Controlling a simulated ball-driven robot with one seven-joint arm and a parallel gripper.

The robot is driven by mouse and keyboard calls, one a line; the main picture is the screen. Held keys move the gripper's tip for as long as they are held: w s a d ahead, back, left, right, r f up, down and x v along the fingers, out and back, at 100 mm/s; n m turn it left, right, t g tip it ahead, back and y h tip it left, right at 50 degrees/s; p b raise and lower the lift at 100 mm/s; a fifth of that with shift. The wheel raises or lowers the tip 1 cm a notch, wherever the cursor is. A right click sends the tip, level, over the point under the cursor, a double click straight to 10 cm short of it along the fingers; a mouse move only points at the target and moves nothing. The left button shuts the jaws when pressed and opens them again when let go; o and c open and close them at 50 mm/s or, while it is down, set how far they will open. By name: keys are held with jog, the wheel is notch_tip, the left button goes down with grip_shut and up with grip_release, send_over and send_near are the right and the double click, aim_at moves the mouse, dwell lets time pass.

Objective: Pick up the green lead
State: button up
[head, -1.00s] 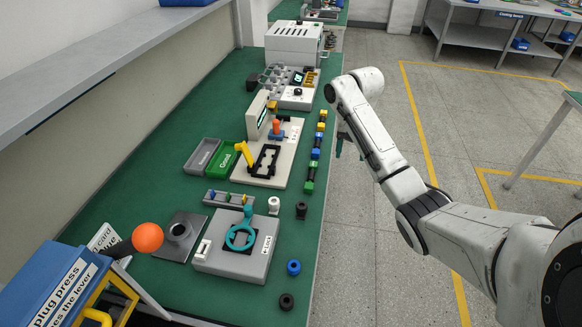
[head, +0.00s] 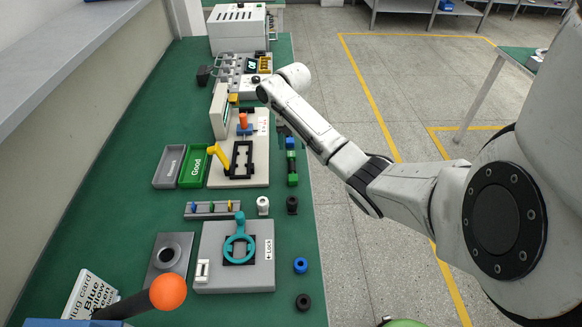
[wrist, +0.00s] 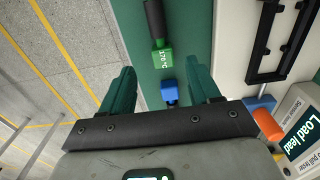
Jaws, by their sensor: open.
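The green lead (head: 292,167) lies along the right edge of the green bench in the head view, with a green block at each end and a black middle. In the wrist view one green end block (wrist: 163,57) marked 170 °C and part of the black middle show; the far end is out of frame. My gripper (wrist: 160,82) is open and empty above the bench, its two green fingers spread. The green block lies beyond the gap between the fingertips. A blue end block (wrist: 170,95) shows nearer, between the fingers.
A light plate with a black frame and yellow lever (head: 219,156) stands left of the lead. A green Good tray (head: 195,167) lies farther left. A black knob (head: 292,204) and white cylinder (head: 263,205) stand nearer. Open floor lies right of the bench.

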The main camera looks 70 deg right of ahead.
aim_at(291, 156)
jog(key=f, duration=0.5)
jog(key=shift+a, duration=0.35)
grip_shut()
jog(key=shift+r, duration=0.1)
